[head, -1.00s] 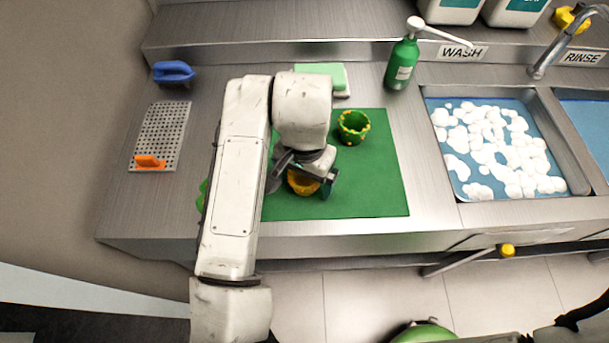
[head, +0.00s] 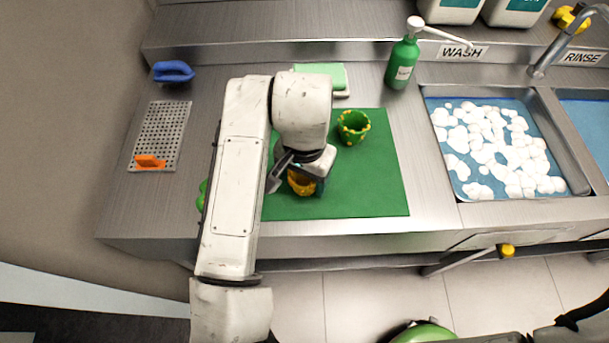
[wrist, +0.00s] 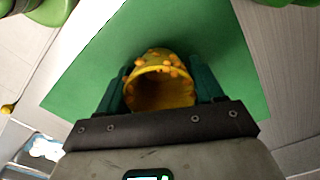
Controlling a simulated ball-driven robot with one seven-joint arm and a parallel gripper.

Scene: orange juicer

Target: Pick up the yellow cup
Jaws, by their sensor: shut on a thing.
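The yellow cup (head: 301,183) is at the front part of the green mat (head: 365,195), partly hidden by my arm in the head view. In the wrist view the yellow cup (wrist: 160,84) sits between the two green fingers of my gripper (wrist: 160,88), its open mouth facing the camera and small bumps around its rim. My gripper (head: 303,176) is shut on the cup. I cannot tell whether the cup touches the mat.
A green cup (head: 353,127) with yellow spots stands on the mat behind. A green soap bottle (head: 402,62) stands further back. A perforated plate (head: 161,130) lies at left; a foamy sink basin (head: 500,150) is at right. The mat's right side is clear.

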